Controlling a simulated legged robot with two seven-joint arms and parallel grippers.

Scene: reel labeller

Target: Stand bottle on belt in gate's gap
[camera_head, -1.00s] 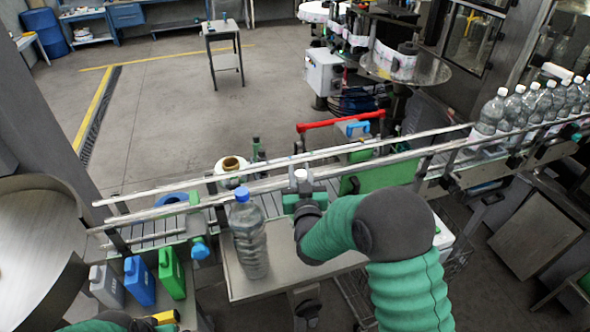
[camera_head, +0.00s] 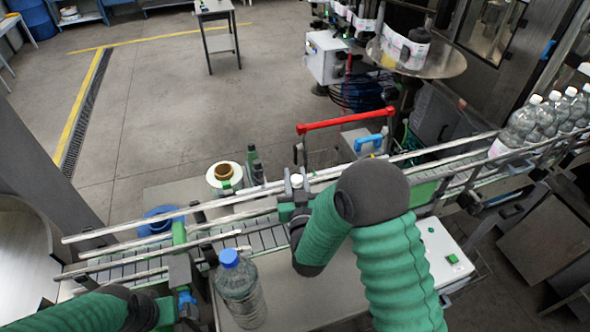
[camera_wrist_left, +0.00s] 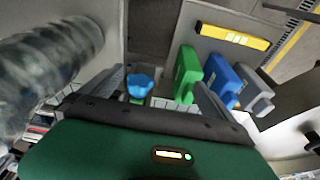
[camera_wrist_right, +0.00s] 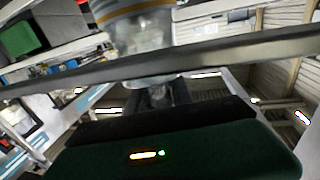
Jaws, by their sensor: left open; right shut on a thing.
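A clear bottle with a white cap (camera_head: 297,180) is at the conveyor belt (camera_head: 262,240), between the guide rails. My right gripper (camera_head: 293,205) is shut on it; my arm hides most of its body. Its clear body (camera_wrist_right: 140,35) shows in the right wrist view behind a grey rail. Its base is hidden, so I cannot tell whether it touches the belt. My left gripper (camera_wrist_left: 150,95) is open around or just behind a blue knob (camera_wrist_left: 140,84). That knob (camera_head: 186,298) sits below a green post (camera_head: 179,236) at the near rail. I cannot make out the gate's gap.
A large blue-capped bottle (camera_head: 240,290) stands on the near table (camera_head: 310,295), close to my left gripper. Several bottles (camera_head: 545,118) line the belt's right end.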

